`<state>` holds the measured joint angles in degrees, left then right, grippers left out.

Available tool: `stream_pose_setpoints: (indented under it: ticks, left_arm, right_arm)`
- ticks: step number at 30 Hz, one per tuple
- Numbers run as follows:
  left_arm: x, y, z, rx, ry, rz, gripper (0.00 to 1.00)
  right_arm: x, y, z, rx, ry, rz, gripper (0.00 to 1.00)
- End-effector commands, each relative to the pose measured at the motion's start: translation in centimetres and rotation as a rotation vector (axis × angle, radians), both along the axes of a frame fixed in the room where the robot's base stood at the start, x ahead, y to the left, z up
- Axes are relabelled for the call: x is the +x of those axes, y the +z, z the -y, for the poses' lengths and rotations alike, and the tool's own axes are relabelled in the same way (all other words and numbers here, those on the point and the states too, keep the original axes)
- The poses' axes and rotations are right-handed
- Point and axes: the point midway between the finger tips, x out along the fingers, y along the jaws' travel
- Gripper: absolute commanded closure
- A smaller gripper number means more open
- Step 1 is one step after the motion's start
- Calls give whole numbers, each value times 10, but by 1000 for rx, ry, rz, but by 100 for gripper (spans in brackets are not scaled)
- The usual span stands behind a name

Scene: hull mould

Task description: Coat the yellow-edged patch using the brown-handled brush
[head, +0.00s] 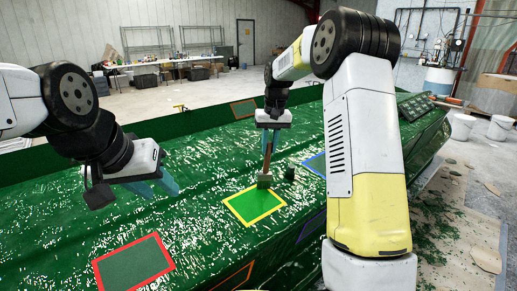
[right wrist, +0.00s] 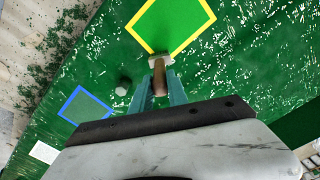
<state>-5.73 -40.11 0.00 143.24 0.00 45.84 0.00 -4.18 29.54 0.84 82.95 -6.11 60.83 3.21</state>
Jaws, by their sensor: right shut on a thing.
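The yellow-edged patch (head: 250,207) lies on the green hull mould (head: 200,220); its inside is bright green. It also shows at the top of the right wrist view (right wrist: 170,22). My right gripper (head: 268,150) is shut on the brown-handled brush (head: 265,172), held upright with its head down at the patch's far edge. In the right wrist view the brush head (right wrist: 160,61) overlaps the patch's near yellow corner; I cannot tell whether the bristles touch. My left gripper (head: 162,184) is open and empty above the mould, left of the patch.
A red-edged patch (head: 134,263) lies at front left, a blue-edged patch (head: 315,164) right of the brush. A small dark object (head: 290,173) stands beside the brush. A dark tray (head: 415,106) sits at the mould's far right. White buckets (head: 463,126) stand on the floor.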

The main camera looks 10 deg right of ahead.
Motion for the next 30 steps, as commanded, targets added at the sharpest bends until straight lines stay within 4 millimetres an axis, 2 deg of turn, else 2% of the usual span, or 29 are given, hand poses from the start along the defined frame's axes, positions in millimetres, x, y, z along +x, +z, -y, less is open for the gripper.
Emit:
stream_pose_setpoints:
  ticks: [3, 13, 30]
  left_arm:
    - [0, 0, 0, 0, 0, 0, 60]
    - [0, 0, 0, 0, 0, 0, 60]
    - [0, 0, 0, 0, 0, 0, 60]
  right_arm:
    - [4, -1, 7, -1, -2, -2, 100]
    - [4, 1, 8, -2, -1, -2, 100]
    - [-3, 58, 11, -1, 0, 0, 100]
